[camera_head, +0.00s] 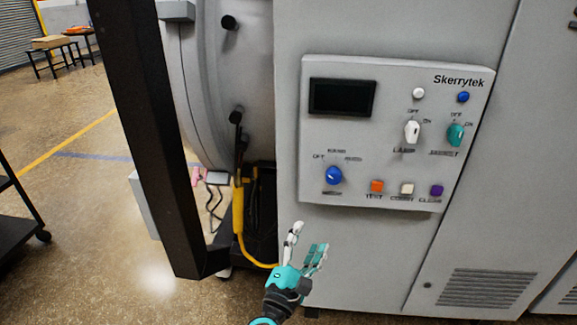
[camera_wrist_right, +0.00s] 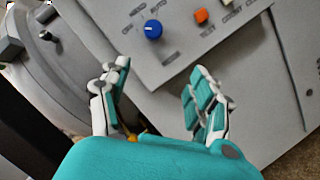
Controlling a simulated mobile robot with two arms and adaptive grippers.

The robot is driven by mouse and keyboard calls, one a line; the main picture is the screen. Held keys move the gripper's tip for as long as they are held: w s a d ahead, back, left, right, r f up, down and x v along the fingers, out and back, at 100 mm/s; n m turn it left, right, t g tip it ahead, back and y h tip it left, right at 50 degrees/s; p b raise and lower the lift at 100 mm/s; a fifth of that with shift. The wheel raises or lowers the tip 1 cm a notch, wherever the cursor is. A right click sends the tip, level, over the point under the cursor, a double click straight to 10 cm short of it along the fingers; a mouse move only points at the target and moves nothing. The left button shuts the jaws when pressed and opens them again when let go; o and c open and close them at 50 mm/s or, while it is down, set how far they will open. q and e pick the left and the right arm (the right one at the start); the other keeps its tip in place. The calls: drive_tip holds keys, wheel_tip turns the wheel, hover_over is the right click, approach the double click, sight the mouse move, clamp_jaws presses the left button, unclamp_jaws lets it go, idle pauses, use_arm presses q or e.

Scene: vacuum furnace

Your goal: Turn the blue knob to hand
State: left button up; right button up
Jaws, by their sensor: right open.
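The blue knob (camera_head: 333,175) is on the lower left of the grey control panel (camera_head: 400,75), with small labels around it, one of them reading OFF. It also shows in the right wrist view (camera_wrist_right: 153,29), beyond the fingers. My right gripper (camera_head: 307,245) is open and empty, below the panel and a little below left of its lower edge, apart from the knob. In the right wrist view its two fingers (camera_wrist_right: 158,95) are spread, with the knob ahead between their directions. My left gripper is not in view.
The panel also bears a dark screen (camera_head: 342,97), a white knob (camera_head: 412,132), a teal knob (camera_head: 455,134) and an orange button (camera_head: 377,186). A black post (camera_head: 150,130) stands at left before the round furnace body (camera_head: 215,80). A yellow hose (camera_head: 240,220) hangs near my right gripper.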

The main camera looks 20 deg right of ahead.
wheel_tip(320, 180, up, 2)
drive_tip(key=p, duration=0.6)
approach(334, 179)
drive_tip(key=shift+h, duration=0.3)
drive_tip(key=x, duration=0.9)
drive_tip(key=shift+w+f, duration=0.1)
drive_tip(key=shift+w, duration=0.05)
drive_tip(key=shift+w+d, duration=0.4)
